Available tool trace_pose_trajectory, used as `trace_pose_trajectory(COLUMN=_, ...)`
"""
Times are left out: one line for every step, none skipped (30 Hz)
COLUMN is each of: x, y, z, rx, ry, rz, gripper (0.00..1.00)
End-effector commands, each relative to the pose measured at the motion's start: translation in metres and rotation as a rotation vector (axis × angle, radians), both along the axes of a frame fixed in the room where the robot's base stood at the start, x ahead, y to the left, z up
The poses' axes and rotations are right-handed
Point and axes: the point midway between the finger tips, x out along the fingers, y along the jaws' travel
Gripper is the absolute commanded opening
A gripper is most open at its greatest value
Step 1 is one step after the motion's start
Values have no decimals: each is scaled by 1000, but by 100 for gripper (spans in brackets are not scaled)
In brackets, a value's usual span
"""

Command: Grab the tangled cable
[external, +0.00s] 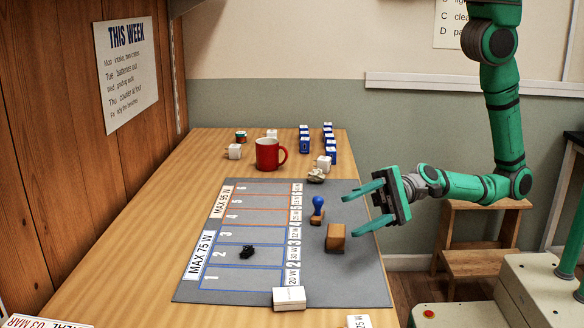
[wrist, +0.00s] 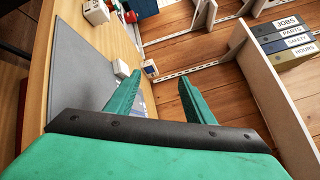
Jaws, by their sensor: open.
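A small pale tangled bundle (external: 315,176), which looks like the cable, lies at the far edge of the grey mat (external: 350,283). A small black thing (external: 247,251) lies in the mat's slot 2; it is too small to tell whether it is a cable. My gripper (external: 348,216) is open and empty, its fingers pointing left over the mat's right side, nearer the camera than the pale bundle. In the wrist view my open fingers (wrist: 160,78) have nothing between them, and I cannot make out a cable there.
A blue-handled stamp (external: 317,207) and a wooden block (external: 335,237) stand close to my fingertips. A red mug (external: 268,154) and several white and blue boxes (external: 304,140) stand behind the mat. The mat's slots are mostly clear.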

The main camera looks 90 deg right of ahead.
Motion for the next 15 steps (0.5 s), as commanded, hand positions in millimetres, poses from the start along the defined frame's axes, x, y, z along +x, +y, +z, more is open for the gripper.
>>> trace_pose_trajectory(x=20, y=-4, z=-4, rx=30, ry=51, rz=16, gripper=48)
trace_pose_trajectory(x=30, y=-5, z=-8, rx=50, ry=92, rz=31, gripper=48)
trace_pose_trajectory(x=43, y=-7, z=-11, rx=80, ry=148, rz=53, gripper=48)
trace_pose_trajectory(x=52, y=-10, z=-14, rx=103, ry=193, rz=66, gripper=48)
trace_pose_trajectory(x=62, y=-12, z=-15, rx=128, ry=236, rz=81, gripper=48)
trace_pose_trajectory(x=75, y=-16, z=-17, rx=158, ry=297, rz=101, gripper=48)
trace_pose_trajectory(x=85, y=-20, z=-17, rx=181, ry=340, rz=113, gripper=48)
trace_pose_trajectory(x=94, y=-24, z=-17, rx=205, ry=385, rz=124, gripper=48)
trace_pose_trajectory(x=105, y=-29, z=-17, rx=233, ry=443, rz=141, gripper=48)
trace_pose_trajectory(x=114, y=-33, z=-16, rx=255, ry=485, rz=151, gripper=48)
trace_pose_trajectory(x=121, y=-38, z=-15, rx=277, ry=527, rz=162, gripper=48)
trace_pose_trajectory(x=132, y=-44, z=-13, rx=303, ry=583, rz=174, gripper=48)
trace_pose_trajectory(x=139, y=-49, z=-12, rx=322, ry=626, rz=186, gripper=48)
trace_pose_trajectory(x=146, y=-55, z=-12, rx=334, ry=667, rz=192, gripper=48)
trace_pose_trajectory(x=156, y=-63, z=-13, rx=346, ry=723, rz=200, gripper=48)
